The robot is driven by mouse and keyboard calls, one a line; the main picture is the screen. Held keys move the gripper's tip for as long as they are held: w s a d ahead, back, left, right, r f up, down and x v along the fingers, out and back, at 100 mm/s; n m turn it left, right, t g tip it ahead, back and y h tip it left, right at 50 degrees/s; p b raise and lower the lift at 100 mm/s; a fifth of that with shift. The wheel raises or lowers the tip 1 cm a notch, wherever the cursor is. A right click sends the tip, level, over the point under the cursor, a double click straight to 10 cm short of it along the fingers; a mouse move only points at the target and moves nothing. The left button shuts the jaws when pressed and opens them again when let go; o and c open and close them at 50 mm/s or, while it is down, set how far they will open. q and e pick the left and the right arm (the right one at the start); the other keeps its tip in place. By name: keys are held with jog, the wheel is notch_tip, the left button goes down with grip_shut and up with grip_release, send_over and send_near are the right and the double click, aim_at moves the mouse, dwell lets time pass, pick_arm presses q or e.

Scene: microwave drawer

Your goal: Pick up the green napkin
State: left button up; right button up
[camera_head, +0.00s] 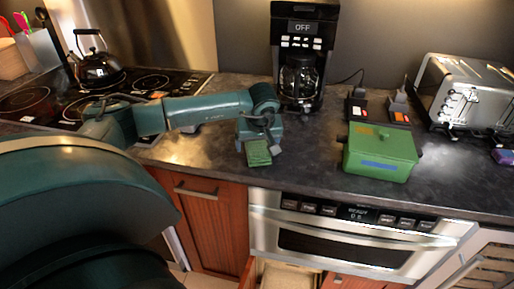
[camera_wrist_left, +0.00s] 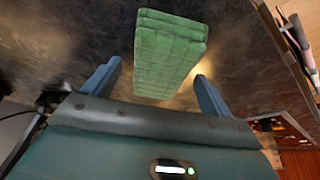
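The green napkin (camera_head: 258,153) is a folded block on the dark countertop, left of the green lidded pot. My left gripper (camera_head: 259,146) reaches down over it from the left. In the left wrist view the napkin (camera_wrist_left: 168,55) shows ahead and between the two blue-grey fingers of the left gripper (camera_wrist_left: 160,85). The fingers are wide apart, with a gap visible on each side of the napkin. Part of the napkin is hidden under the gripper in the head view. My right gripper is not in view.
A green pot (camera_head: 380,152) stands to the right on the counter (camera_head: 310,160). A coffee maker (camera_head: 300,60) is behind, a toaster (camera_head: 470,90) at far right, and a kettle (camera_head: 97,66) on the stove at left. A microwave drawer (camera_head: 345,240) is below the counter's front edge.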

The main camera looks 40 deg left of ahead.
aim_at(257, 146)
pick_arm(q)
jog(key=c, duration=1)
notch_tip(257, 146, up, 10)
jog(key=b, duration=0.1)
